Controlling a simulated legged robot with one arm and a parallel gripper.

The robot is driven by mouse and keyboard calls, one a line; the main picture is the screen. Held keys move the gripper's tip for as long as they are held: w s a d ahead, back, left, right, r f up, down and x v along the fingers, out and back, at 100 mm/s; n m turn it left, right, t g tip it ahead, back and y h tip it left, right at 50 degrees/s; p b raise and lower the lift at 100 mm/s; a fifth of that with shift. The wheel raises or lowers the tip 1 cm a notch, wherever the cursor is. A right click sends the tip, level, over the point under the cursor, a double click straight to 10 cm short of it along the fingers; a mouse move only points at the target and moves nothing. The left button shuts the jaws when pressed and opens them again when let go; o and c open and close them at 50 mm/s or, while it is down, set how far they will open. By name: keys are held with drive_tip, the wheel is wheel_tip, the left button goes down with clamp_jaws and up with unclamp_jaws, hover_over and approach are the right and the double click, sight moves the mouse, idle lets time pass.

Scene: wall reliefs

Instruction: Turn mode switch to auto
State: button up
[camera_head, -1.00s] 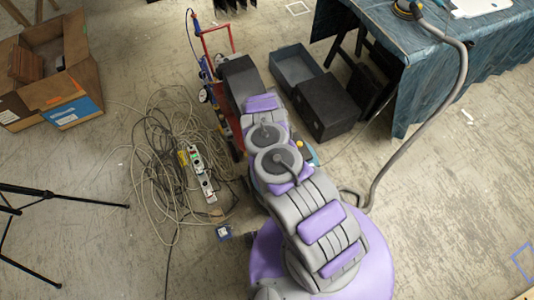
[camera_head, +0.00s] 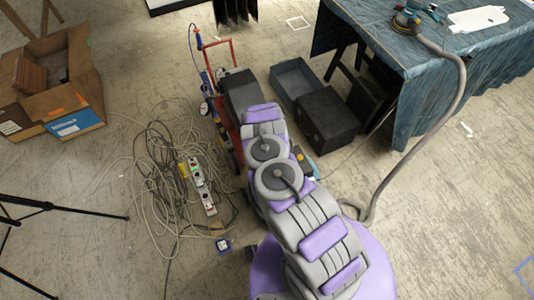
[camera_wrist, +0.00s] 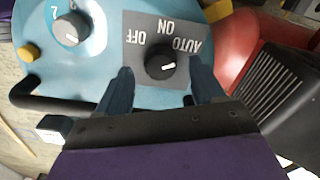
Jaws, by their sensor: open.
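The mode switch (camera_wrist: 160,62) is a round black knob with a short white mark, in the wrist view. It sits on a grey label plate (camera_wrist: 140,20) with the words OFF, ON and AUTO, upside down in this view. The white mark lies toward the lower right of the knob, on the side away from OFF. The plate is on a teal panel (camera_wrist: 95,85). My gripper (camera_wrist: 161,65) is open, with one dark finger on each side of the knob. I cannot tell whether the fingers touch it. In the head view my arm hides the gripper and switch.
Another black knob (camera_wrist: 70,30) and a yellow button (camera_wrist: 29,52) are left of the switch. A black bar (camera_wrist: 40,103) curves below them. A red part (camera_wrist: 235,42) and a black ribbed housing (camera_wrist: 285,90) are on the right. Tangled cables (camera_head: 150,185) cover the floor at left.

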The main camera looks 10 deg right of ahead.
wheel_tip(320, 180, up, 15)
drive_tip(key=p, duration=0.6)
drive_tip(key=shift+w+a+r, duration=0.1)
drive_tip(key=shift+w+a, duration=0.05)
drive_tip(key=shift+a, duration=0.05)
drive_tip(key=a+r+n+y+b, duration=0.1)
drive_tip(key=a+r+n+y, duration=0.2)
drive_tip(key=a+r, duration=1.05)
drive_tip(key=s+a+r+n+g+y+b, duration=0.1)
drive_tip(key=s+r+n, duration=0.1)
drive_tip(key=r, duration=0.7)
drive_tip(key=s+a+r+n, duration=0.1)
drive_tip(key=s+r+n, duration=0.15)
drive_tip(key=r, duration=0.65)
drive_tip(key=s+d+r+n+h+b, duration=0.2)
drive_tip(key=s+d+r+n, duration=0.35)
drive_tip(key=s+r, duration=0.8)
drive_tip(key=s+d+r+h, duration=0.1)
drive_tip(key=s+d, duration=0.4)
drive_tip(key=s, duration=0.4)
drive_tip(key=s+d+r+m+h+b, duration=0.1)
drive_tip(key=s+d, duration=0.4)
drive_tip(key=s, duration=0.4)
drive_tip(key=shift+r+g, duration=0.35)
drive_tip(key=shift+g, duration=0.05)
